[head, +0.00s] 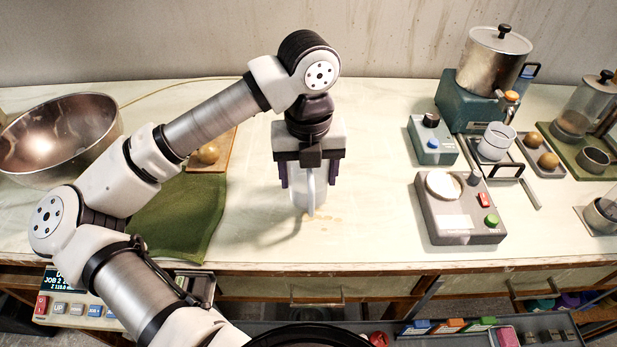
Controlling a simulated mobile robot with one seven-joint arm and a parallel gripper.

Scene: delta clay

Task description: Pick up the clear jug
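A clear jug (308,201) stands on the pale worktop near the middle of the head view. Its pale handle faces me, and its upper part is hidden by my gripper. My gripper (310,180) points down over the jug, with its two dark purple fingers wide apart, one to the left and one to the right of it. The fingers look open, with the jug's handle between them; I see no clear contact. A few small tan spots lie on the worktop just in front of the jug.
A green cloth (180,222) and a wooden board (222,158) with a round tan item lie left. A metal bowl (60,140) stands far left. A grey device with buttons (458,222), a metal pot (493,62) and glassware stand right. The worktop's front edge (400,267) is close.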

